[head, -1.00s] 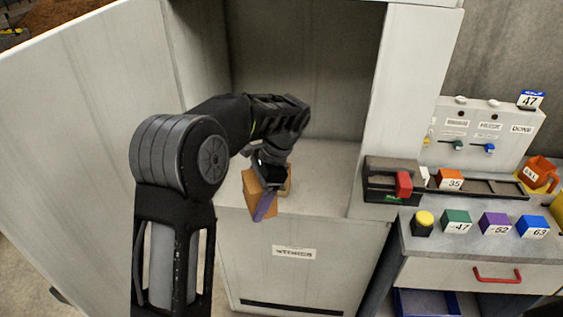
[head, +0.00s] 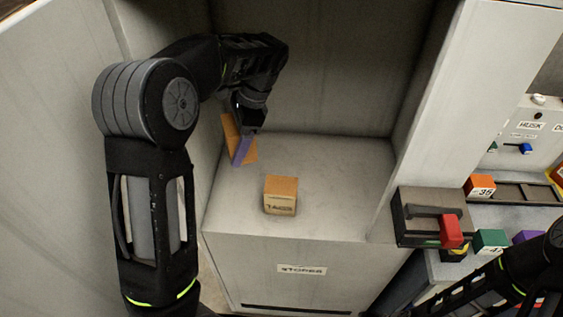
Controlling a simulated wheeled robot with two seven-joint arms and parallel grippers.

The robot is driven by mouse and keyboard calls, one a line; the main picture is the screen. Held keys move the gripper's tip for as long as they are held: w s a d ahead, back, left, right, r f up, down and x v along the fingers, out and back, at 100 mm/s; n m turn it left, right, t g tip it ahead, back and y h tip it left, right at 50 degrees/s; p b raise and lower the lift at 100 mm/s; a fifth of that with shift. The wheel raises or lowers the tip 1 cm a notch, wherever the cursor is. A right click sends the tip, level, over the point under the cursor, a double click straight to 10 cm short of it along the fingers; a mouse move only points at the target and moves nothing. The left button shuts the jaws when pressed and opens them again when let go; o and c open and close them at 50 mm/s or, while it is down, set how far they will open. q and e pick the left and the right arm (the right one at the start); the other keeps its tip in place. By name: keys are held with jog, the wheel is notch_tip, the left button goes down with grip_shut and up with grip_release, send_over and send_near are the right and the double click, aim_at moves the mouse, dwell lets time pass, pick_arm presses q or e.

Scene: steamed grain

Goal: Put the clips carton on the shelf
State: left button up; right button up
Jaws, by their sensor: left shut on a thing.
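My left gripper (head: 247,122) is inside the open cabinet, at the left of its pale shelf (head: 345,185). It is shut on an orange-brown carton (head: 231,133), which looks tilted. A purple strip shows across the carton's front; I cannot tell if it belongs to the carton or to a finger. No label on this carton is readable. A second brown carton (head: 280,194) with dark print on its front stands upright on the shelf near the front edge. Its print is too small to read as clips. My right gripper is out of view; part of my right arm shows at bottom right.
The cabinet's side wall and open door stand at left. Its right-hand wall post (head: 455,110) borders a bench with a red-handled black device (head: 430,218) and coloured numbered blocks. The shelf's right half is clear. A label plate (head: 302,270) is on the front.

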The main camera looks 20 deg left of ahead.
pick_arm(q)
jog(key=shift+s+d+r, duration=0.1)
jog(key=shift+s, duration=0.05)
jog(key=b, duration=0.7)
send_over(237, 197)
jog(key=w+d, duration=0.1)
notch_tip(237, 197, down, 9)
notch_tip(237, 197, down, 4)
jog(key=shift+w+d+r+p, duration=0.1)
jog(key=shift+d+p, duration=0.05)
jog(key=shift+p, duration=0.35)
jog(key=shift+f, duration=0.4)
notch_tip(237, 197, down, 4)
jog(key=shift+f+p, duration=0.1)
jog(key=shift+p, duration=0.2)
jog(key=shift+f, duration=0.1)
jog(key=shift+f, duration=0.1)
